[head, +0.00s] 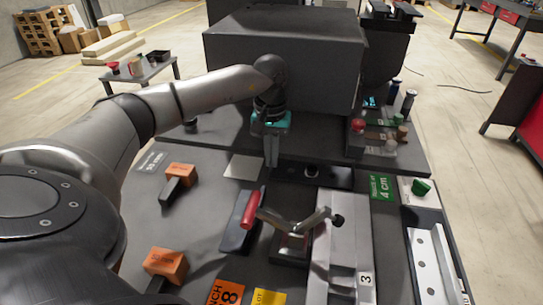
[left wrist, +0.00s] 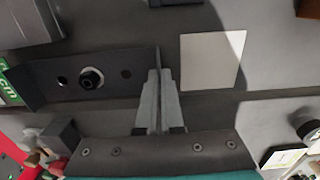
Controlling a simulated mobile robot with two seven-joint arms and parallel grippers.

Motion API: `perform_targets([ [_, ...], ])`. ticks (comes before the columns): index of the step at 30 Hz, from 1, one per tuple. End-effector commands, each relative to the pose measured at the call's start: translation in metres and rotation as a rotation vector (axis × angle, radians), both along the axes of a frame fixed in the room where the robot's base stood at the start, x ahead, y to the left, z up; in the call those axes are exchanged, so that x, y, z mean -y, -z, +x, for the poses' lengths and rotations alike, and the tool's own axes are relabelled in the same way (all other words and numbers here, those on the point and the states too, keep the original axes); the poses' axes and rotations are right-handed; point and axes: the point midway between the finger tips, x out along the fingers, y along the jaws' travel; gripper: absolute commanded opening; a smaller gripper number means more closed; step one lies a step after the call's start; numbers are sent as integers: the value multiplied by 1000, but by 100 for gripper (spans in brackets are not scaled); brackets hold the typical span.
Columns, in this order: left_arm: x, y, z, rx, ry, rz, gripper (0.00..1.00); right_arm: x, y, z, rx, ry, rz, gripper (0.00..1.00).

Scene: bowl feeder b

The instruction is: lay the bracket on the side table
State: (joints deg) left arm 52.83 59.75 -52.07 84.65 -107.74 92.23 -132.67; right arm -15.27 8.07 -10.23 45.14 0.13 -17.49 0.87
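The bracket (head: 335,178) appears to be the dark plate with holes on the bench, in front of the big dark box. In the left wrist view the bracket (left wrist: 45,84) lies flat, with a dark round post showing at its middle hole and a thin upright flange at its end. My left gripper (head: 271,160) points down at that end. In the left wrist view its fingers (left wrist: 158,95) are close together with the thin flange between them. A low grey side table (head: 155,74) stands on the floor at the back left. My right gripper is not in view.
The side table carries a red cup (head: 113,67), a mug and a black box (head: 158,56). Around the bracket are a pale square plate (head: 244,167), a green label (head: 382,187), a red-handled tool (head: 251,210) and a metal rail (head: 337,250). Orange blocks (head: 166,263) lie at left.

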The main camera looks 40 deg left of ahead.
Motion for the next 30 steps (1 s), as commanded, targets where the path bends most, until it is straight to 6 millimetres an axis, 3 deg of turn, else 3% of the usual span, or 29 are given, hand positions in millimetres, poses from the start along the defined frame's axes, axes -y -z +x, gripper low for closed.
perform_targets([
  [10,1,7,-1,-4,2,0,0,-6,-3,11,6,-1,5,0],
  [12,1,9,-2,-9,3,2,13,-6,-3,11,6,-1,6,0],
  [18,1,7,-1,-6,2,1,33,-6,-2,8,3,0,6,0],
  [30,0,1,-1,-4,1,1,33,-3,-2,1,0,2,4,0],
])
